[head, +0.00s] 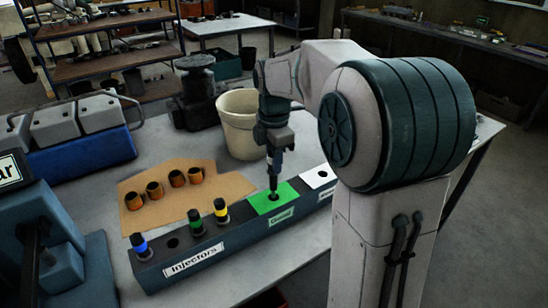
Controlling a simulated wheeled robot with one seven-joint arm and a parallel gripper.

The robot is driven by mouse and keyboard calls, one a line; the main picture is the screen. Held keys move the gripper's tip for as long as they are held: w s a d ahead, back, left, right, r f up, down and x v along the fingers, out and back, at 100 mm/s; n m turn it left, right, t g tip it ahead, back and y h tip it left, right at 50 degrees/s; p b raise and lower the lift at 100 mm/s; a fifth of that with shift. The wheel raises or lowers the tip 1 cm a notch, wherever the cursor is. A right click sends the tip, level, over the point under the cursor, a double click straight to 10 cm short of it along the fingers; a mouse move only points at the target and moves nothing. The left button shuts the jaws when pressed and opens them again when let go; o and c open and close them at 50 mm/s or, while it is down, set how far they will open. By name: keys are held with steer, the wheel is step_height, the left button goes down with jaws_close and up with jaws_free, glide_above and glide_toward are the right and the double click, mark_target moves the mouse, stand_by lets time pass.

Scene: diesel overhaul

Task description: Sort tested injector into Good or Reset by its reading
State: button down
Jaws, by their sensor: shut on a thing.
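A long dark rack (163,268) labelled "Injectors" lies across the table. Three injectors stand upright in its holes, with a blue band (140,246), a green band (196,222) and a yellow band (221,211). One hole (173,243) between blue and green is empty. My gripper (273,150) points down over the green pad (266,208) labelled "Good". It is shut on a dark, slim injector (273,180), upright, its lower end at the pad's hole. I cannot tell how deep it sits. A white pad (319,177) with a hole is farther right; its label is unreadable.
A cream bucket (238,128) stands just behind my gripper. Several copper-coloured sleeves (154,189) stand on cardboard (226,184). A blue machine (85,155) is at left.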

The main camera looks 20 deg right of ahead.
mark_target(274, 197)
steer(key=shift+f+b, duration=0.7)
steer(key=shift+f, duration=0.7)
steer(key=shift+f+b, duration=0.95)
steer(key=shift+f, duration=0.75)
steer(key=shift+f+b, duration=0.8)
steer(key=shift+f, duration=0.5)
steer(key=c, duration=0.8)
jaws_free()
steer(key=shift+o, duration=0.2)
steer(key=shift+r, duration=0.1)
